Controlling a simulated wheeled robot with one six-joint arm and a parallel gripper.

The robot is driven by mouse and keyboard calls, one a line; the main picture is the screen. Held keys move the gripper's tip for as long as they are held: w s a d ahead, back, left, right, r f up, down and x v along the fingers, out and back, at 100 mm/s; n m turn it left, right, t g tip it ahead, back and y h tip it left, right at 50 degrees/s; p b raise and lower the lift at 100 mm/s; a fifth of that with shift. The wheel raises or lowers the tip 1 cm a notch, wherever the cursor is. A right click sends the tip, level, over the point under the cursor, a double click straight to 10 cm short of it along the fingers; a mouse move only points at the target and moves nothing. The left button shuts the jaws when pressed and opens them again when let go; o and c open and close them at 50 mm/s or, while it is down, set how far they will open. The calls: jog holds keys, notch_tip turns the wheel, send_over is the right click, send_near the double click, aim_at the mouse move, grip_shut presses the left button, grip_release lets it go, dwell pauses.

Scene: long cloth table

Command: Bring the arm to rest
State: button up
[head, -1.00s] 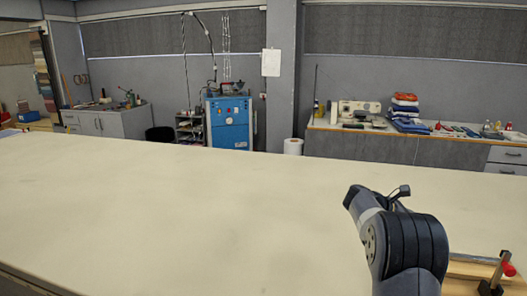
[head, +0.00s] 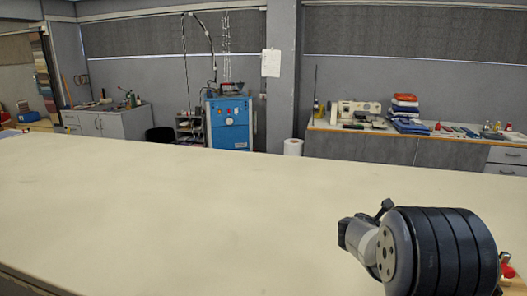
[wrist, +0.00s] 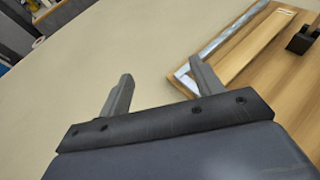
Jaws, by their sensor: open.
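My arm shows at the lower right of the head view, in front of the cloth table (head: 180,210); the gripper's fingers are hidden there. In the wrist view my gripper (wrist: 158,85) is open, its two grey fingers wide apart with nothing between them. The pale table surface (wrist: 110,60) lies beyond and below the fingers. The right finger shows close to the corner of a wooden board (wrist: 255,60) with a metal strip; I cannot tell the gap between them.
A red-tipped clamp (head: 508,271) is partly hidden behind my arm. A black block (wrist: 302,40) sits on the board. The left and middle of the table are bare. A sewing machine (head: 358,110), folded cloths (head: 405,112) and a blue cabinet (head: 229,122) stand beyond the table.

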jog(key=shift+s+a+f+n+t+y, duration=0.6)
jog(key=shift+s+a+f+n+y, duration=0.45)
jog(key=shift+s+a+f, duration=0.75)
jog(key=shift+s+a+f+n+t+y, duration=0.6)
jog(key=shift+s+a+f+n+y, duration=0.55)
jog(key=shift+a, duration=1.15)
jog(key=shift+s+a+f+n+t+y, duration=0.6)
jog(key=shift+s+a+f+n+y, duration=0.3)
jog(key=shift+s+a+f, duration=0.95)
jog(key=shift+w+a+r+p, duration=0.2)
jog(key=shift+w+a+p, duration=0.05)
jog(key=shift+p, duration=0.05)
